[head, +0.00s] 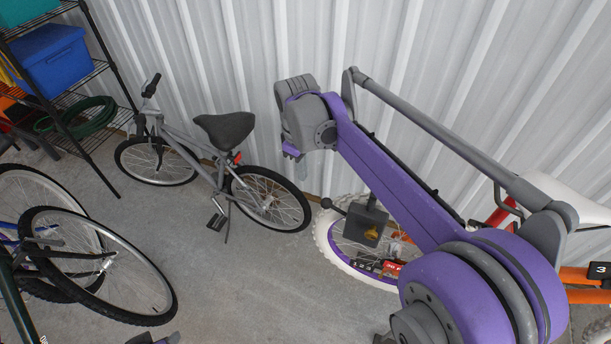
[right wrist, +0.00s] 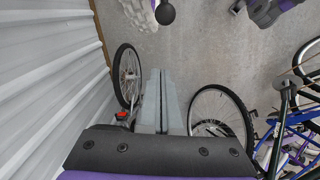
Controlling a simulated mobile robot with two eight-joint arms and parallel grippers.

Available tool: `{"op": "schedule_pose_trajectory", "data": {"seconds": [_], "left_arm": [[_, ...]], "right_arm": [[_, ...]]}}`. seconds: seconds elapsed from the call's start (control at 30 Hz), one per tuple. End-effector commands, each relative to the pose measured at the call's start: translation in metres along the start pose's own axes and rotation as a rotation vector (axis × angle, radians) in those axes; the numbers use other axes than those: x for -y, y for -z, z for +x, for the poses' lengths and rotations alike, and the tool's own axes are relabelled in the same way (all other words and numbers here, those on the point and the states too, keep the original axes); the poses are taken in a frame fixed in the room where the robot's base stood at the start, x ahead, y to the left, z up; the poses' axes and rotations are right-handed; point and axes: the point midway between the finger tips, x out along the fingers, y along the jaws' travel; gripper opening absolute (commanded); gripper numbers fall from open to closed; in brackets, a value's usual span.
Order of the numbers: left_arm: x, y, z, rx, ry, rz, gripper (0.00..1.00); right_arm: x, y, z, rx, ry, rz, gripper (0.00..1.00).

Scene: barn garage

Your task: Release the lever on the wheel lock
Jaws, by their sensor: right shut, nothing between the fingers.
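The wheel lock (head: 360,225) is a dark grey box at a white-tyred wheel (head: 325,235), right of centre in the head view. Its lever ends in a dark ball (head: 327,203) sticking out to the left. The ball (right wrist: 167,12) also shows at the top of the right wrist view, beside the white tyre (right wrist: 140,12). My right gripper (head: 301,170) hangs by the wall, above and left of the lever in the picture, apart from it. In the right wrist view its fingers (right wrist: 161,75) are together and empty. Only a dark piece of what looks like my left gripper shows at the bottom edge of the head view.
A grey bicycle (head: 205,160) stands by the corrugated wall (head: 230,60). More bicycles (head: 95,270) stand at lower left. A wire shelf (head: 95,65) with a blue bin (head: 58,60) is at upper left. Bare concrete floor (head: 240,290) lies between the bicycles and the lock.

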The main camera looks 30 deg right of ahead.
Motion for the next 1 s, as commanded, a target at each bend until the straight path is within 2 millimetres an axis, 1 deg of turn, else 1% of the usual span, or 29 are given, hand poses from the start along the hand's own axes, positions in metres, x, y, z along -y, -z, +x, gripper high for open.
{"op": "schedule_pose_trajectory", "data": {"seconds": [0.43,0.47,0.5,0.6,0.7,0.83,1.0], "left_arm": [[0.0,-0.005,0.007,0.003,0.0,0.0,0.5],[0.0,-0.005,0.007,0.003,0.0,0.0,0.5],[0.0,-0.004,0.005,0.002,0.0,0.0,0.5],[0.0,-0.002,0.003,0.001,0.0,0.0,0.5],[0.0,-0.002,0.002,0.001,0.0,0.0,0.5],[0.0,-0.001,0.002,0.001,0.0,0.0,0.5],[0.0,-0.001,0.002,0.001,0.0,0.0,0.5]], "right_arm": [[0.0,0.0,0.091,-0.001,-0.001,0.001,0.0],[0.0,-0.003,0.093,-0.001,-0.001,0.002,0.0],[0.0,-0.011,0.086,-0.001,-0.002,0.003,0.0],[0.0,-0.025,0.081,-0.001,-0.001,0.004,0.0],[0.0,-0.033,0.078,-0.002,-0.001,0.002,0.0],[0.0,-0.038,0.077,-0.002,-0.001,0.002,0.0],[0.0,-0.038,0.077,-0.002,-0.001,0.002,0.0]]}}
